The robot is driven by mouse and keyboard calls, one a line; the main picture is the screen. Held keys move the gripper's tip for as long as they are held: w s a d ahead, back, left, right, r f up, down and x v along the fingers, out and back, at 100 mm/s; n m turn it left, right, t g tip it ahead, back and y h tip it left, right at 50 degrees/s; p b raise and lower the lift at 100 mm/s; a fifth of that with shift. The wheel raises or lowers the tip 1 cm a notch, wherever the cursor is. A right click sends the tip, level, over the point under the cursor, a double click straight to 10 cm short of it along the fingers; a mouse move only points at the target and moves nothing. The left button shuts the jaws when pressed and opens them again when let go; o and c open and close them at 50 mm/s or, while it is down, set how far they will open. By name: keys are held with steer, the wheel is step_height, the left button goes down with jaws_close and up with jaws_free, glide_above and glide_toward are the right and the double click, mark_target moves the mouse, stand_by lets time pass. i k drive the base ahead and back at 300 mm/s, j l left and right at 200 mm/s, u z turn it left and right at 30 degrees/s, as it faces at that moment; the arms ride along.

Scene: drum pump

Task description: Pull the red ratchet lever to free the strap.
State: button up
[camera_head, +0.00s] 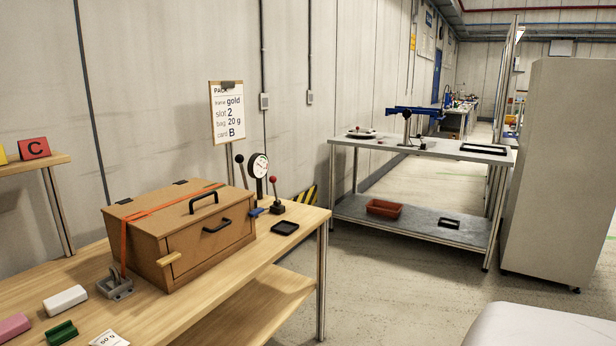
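An orange-red strap (124,243) runs over the lid of a brown wooden chest (208,251) and down its front left side. It ends at a grey metal bracket (116,284) on the bench, which looks like the ratchet. I cannot make out a red lever on this bracket. A small upright lever with a red knob (273,180) stands on a dark base on the bench, right of the chest. The strap looks taut, and the chest lid is closed. My gripper is not in view.
The wooden bench (255,272) also bears a white block (65,299), a green block (61,332), a pink block (13,326) and a black tray (285,228). A dial gauge (258,165) stands behind the chest.

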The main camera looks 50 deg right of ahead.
mark_target(272, 179)
steer(key=l+z, duration=0.1)
steer(key=z, duration=1.2)
steer(key=i+l+z, duration=0.2)
steer(key=i, duration=0.55)
steer(key=i+j+z, duration=0.1)
steer(key=i+z, duration=0.15)
steer(key=i, duration=0.55)
steer(key=i+j+z, duration=0.2)
steer(key=i, duration=0.55)
